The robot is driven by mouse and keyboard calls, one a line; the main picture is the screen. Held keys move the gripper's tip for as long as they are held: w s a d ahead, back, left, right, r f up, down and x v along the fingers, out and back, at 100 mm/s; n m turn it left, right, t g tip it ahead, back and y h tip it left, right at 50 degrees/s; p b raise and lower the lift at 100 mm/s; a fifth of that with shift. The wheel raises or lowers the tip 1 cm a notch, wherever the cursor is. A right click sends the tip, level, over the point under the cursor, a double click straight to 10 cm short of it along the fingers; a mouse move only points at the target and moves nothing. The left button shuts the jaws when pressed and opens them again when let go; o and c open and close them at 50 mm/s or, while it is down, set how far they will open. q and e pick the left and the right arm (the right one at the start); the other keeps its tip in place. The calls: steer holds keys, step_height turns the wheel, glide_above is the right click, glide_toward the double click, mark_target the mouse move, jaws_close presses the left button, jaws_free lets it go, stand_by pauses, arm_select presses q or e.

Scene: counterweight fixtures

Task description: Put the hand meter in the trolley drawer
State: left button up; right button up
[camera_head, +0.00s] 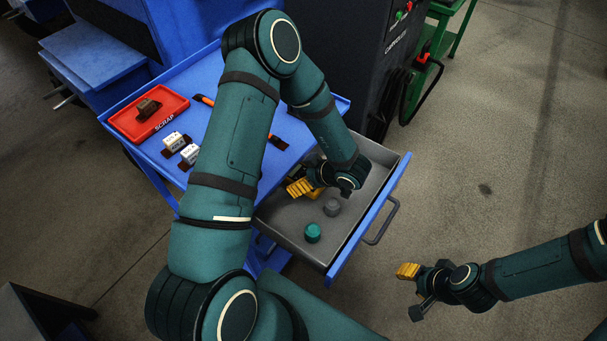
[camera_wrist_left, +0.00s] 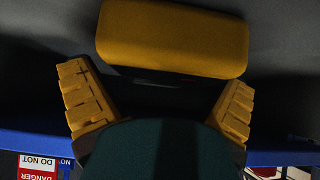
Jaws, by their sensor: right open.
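The yellow hand meter (camera_head: 316,194) lies in the open grey trolley drawer (camera_head: 282,238), partly hidden by my left gripper in the head view. In the left wrist view the meter (camera_wrist_left: 172,38) shows as a rounded yellow block just beyond the fingers. My left gripper (camera_head: 320,188) is low inside the drawer. Its ribbed yellow fingers (camera_wrist_left: 162,105) are spread apart with nothing visible clamped between them. My right gripper (camera_head: 410,291) is open and empty, over the floor to the right of the drawer.
The blue trolley top (camera_head: 212,76) holds a red scrap tray (camera_head: 122,121), small white boxes (camera_head: 190,153) and an orange-handled tool (camera_head: 203,99). A black cabinet (camera_head: 350,60) stands behind.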

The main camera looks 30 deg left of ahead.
arm_select(q)
steer(key=p+v, duration=0.3)
steer(key=v, duration=0.9)
stand_by(0.4)
